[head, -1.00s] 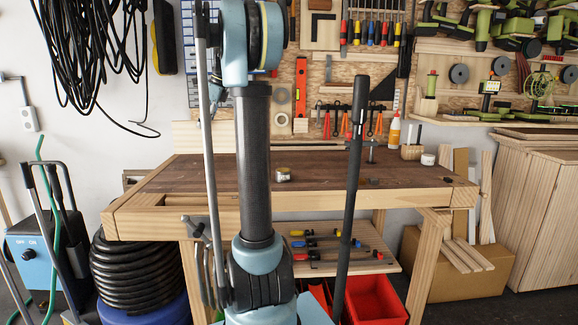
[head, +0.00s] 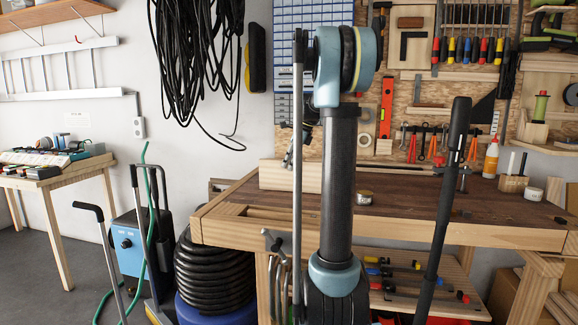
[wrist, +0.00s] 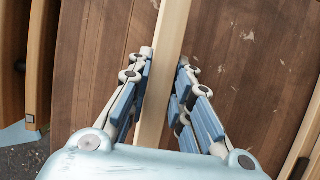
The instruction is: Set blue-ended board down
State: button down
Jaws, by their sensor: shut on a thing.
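In the wrist view, my gripper (wrist: 165,85) is shut on a pale wooden board (wrist: 172,30), its two fingers pressing either side of the narrow edge. The board runs from the top of the picture down toward my palm, with the dark brown benchtop beneath it. In the head view, a pale board (head: 290,177) shows low over the back left of the workbench (head: 410,205), partly behind my arm. My gripper is mostly hidden there. No blue end shows in either view. I cannot tell whether the board touches the bench.
A small round tin (head: 364,197) sits on the bench right of my arm. A glue bottle (head: 491,158) and a wooden block (head: 513,184) stand at the back right. Tools hang on the wall behind. The middle of the benchtop is mostly clear.

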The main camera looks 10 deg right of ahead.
jog(key=c, duration=1.4)
grip_release()
jog(key=shift+f, duration=0.1)
jog(key=shift+c, duration=0.2)
jog(key=v, duration=1.2)
jog(key=shift+s, duration=0.15)
